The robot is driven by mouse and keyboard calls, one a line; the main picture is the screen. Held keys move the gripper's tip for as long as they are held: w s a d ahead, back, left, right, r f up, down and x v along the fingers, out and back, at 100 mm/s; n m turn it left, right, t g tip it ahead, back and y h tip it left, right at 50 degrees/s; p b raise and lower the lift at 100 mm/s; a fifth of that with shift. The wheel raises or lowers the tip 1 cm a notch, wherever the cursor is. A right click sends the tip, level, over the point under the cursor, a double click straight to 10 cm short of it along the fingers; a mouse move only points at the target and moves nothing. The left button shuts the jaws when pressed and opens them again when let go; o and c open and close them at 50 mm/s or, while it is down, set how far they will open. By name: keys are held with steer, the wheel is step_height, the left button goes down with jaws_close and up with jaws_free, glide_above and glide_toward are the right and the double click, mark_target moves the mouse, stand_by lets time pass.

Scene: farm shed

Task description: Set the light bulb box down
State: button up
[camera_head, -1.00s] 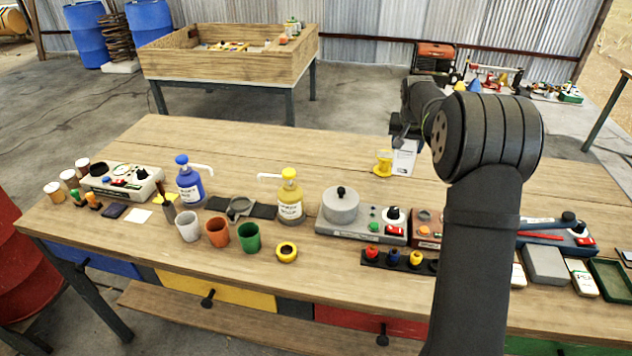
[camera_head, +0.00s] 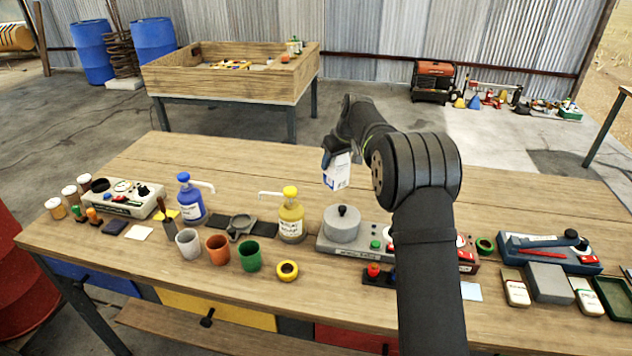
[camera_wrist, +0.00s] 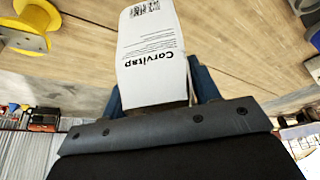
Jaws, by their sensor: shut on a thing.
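The light bulb box (camera_head: 337,173) is a white carton with some blue on it, in the middle of the head view. My gripper (camera_head: 337,155) is shut on it over the back part of the wooden table (camera_head: 270,165). In the wrist view the box (camera_wrist: 150,50) shows a white face with upside-down "Carvitap" print and a code. The dark blue fingers of my gripper (camera_wrist: 160,90) are on both sides of it. The box is slightly tilted in the head view. I cannot tell whether its lower end touches the table.
A yellow spool (camera_wrist: 28,25) is at the upper left of the wrist view. Soap bottles (camera_head: 190,200), cups (camera_head: 217,248) and a grey hotplate device (camera_head: 345,235) stand along the table's front half. The back left of the tabletop is clear. My arm hides part of the right side.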

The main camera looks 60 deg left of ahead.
steer(key=shift+s+a+f, duration=0.6)
steer(key=shift+a+f, duration=0.25)
steer(key=shift+f, duration=0.45)
steer(key=shift+s+a+f, duration=0.65)
steer(key=shift+a+f, duration=0.25)
steer(key=shift+f, duration=0.4)
steer(key=shift+s+a+f, duration=0.6)
steer(key=shift+a+f, duration=0.25)
steer(key=shift+f, duration=0.45)
steer(key=shift+f, duration=0.15)
steer(key=o, duration=1)
steer(key=v, duration=1.2)
steer(key=shift+d, duration=0.1)
